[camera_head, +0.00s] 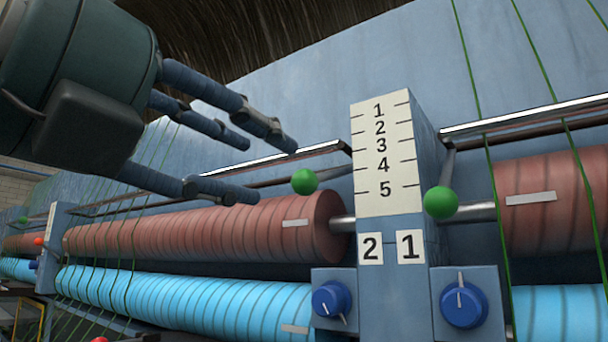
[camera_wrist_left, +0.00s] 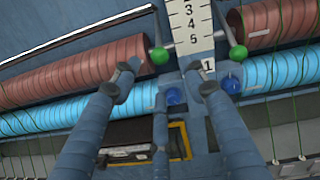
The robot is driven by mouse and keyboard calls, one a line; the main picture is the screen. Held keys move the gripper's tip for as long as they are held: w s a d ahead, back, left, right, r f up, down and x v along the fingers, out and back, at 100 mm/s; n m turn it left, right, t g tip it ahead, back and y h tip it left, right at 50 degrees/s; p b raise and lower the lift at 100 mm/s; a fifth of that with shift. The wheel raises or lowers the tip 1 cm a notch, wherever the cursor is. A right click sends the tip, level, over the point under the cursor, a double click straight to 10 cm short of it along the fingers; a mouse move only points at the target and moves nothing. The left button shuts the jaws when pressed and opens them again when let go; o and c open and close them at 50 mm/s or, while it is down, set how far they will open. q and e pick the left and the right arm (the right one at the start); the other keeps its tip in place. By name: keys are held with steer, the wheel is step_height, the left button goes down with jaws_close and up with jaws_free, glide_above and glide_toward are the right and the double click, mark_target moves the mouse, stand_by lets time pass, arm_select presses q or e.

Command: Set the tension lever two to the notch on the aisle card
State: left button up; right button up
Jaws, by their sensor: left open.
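Tension lever two has a green ball knob (camera_head: 305,181), left of the post above label 2 (camera_head: 370,248). The knob sits beside the low part of the numbered scale (camera_head: 383,150), around 4 to 5; the slant hides the exact notch. In the left wrist view the knob (camera_wrist_left: 159,55) lies between the finger ends. My left gripper (camera_head: 272,168) is open, its fingers reaching toward the knob from the upper left; I see no clear contact. Lever one's green knob (camera_head: 441,202) is right of the post, above label 1 (camera_head: 411,247). I cannot make out an aisle card. My right gripper is not in view.
Blue dials (camera_head: 332,299) and (camera_head: 464,304) flank the post (camera_head: 392,290). Red rolls (camera_head: 200,232) and light-blue rolls (camera_head: 190,300) run along the machine. A metal rail (camera_head: 320,149) passes close to my fingers. Green yarns (camera_head: 468,60) hang at the right.

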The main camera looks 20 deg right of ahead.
mark_target(298, 177)
arm_select(q)
steer(key=p+x, duration=0.5)
steer(key=x, duration=0.5)
steer(key=shift+r, duration=0.1)
steer(key=shift+w+d, duration=0.3)
steer(key=shift+w, duration=0.05)
steer(key=shift+f, duration=0.2)
steer(key=shift+s, duration=0.1)
jaws_close()
